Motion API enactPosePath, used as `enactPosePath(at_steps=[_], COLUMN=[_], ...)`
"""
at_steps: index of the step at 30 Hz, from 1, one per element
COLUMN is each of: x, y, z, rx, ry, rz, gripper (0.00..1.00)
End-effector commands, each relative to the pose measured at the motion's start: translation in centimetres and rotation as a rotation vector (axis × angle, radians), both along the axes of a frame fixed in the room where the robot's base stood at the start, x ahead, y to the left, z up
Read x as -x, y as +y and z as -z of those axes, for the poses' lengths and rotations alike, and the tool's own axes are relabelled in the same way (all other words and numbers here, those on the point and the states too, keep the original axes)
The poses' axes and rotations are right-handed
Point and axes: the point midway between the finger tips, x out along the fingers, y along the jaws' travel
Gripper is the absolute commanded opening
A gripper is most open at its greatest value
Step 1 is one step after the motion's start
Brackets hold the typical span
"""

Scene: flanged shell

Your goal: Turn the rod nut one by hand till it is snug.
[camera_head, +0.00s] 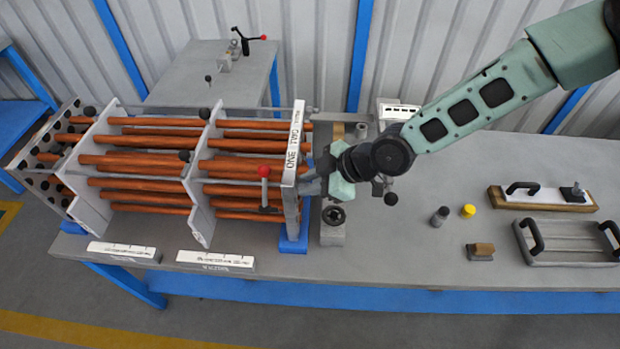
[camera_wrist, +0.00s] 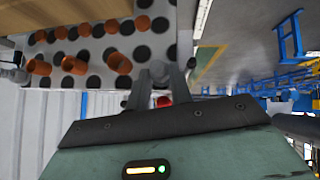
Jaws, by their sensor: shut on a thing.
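The tube bundle lies on the bench, its copper tubes (camera_head: 150,160) running through upright grey plates. My gripper (camera_head: 308,186) is at the outer face of this plate. In the wrist view my gripper (camera_wrist: 158,76) has its two fingers close together around a small grey piece, the rod nut (camera_wrist: 159,70), in front of the plate's holes (camera_wrist: 105,55). The fingers hide most of the nut, and I cannot tell whether it touches the plate.
A red-knobbed lever (camera_head: 264,172) stands by the end plate. A grey block with a black handwheel (camera_head: 333,215) is just below my gripper. Two white label strips (camera_head: 215,261) lie at the front edge.

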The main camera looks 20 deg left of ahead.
Motion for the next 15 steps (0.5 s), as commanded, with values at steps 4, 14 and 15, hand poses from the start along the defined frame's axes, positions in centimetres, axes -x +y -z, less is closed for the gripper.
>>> enactPosePath(at_steps=[4,14,15], x=[-0.62,-1.22,-1.30], y=[-0.02,0.21,0.22], z=[-0.11,0.59,0.70], rx=[0.023,0.098,0.108], ry=[0.142,0.440,0.477], rz=[0.012,0.007,0.008], gripper=[0.00,0.00,0.00])
